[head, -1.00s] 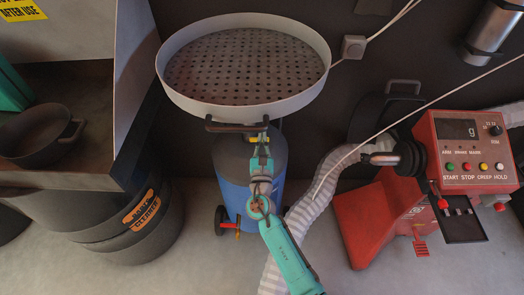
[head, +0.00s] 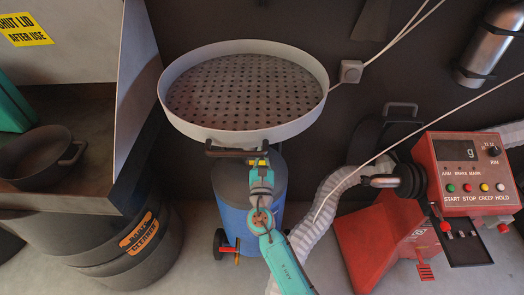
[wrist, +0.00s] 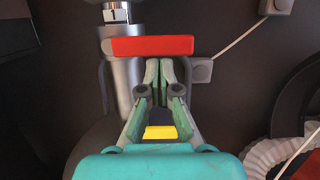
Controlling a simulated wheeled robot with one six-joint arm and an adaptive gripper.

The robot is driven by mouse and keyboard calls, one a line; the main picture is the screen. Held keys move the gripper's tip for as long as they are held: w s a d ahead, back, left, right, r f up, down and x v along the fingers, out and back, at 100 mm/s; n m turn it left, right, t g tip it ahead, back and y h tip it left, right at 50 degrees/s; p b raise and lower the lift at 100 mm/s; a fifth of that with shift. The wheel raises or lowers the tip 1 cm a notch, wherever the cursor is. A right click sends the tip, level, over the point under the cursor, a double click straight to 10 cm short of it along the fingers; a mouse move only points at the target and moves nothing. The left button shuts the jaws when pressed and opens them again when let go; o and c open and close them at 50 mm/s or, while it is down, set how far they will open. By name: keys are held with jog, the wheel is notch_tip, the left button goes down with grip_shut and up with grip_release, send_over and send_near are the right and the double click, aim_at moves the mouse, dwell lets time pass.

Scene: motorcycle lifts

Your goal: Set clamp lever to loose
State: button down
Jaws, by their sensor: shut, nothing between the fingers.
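A red lever bar (wrist: 152,46) lies level across the silver column (wrist: 124,75) in the wrist view. I take it to be the clamp lever; I cannot read any loose or tight marking on it. My gripper (wrist: 158,66) is shut and empty, its fingertips together just below the bar in the picture. I cannot tell whether they touch it. In the head view my gripper (head: 259,162) is at the top of the blue drum (head: 236,218), under the pan's front edge. The red lever is hidden there.
A ribbed hose (head: 325,208) and a red control box (head: 468,170) stand to the right. A dark barrel (head: 110,235) stands to the left.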

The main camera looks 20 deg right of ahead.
jog(key=shift+d+r+n+y, duration=0.15)
jog(key=shift+r+n+y, duration=0.2)
jog(key=shift+n, duration=0.45)
notch_tip(320, 180, up, 6)
jog(key=n+y, duration=0.1)
jog(key=n, duration=0.3)
jog(key=shift+a, duration=0.4)
jog(key=shift+w+r+y, duration=0.1)
jog(key=shift+y, duration=0.15)
dwell(0.6)
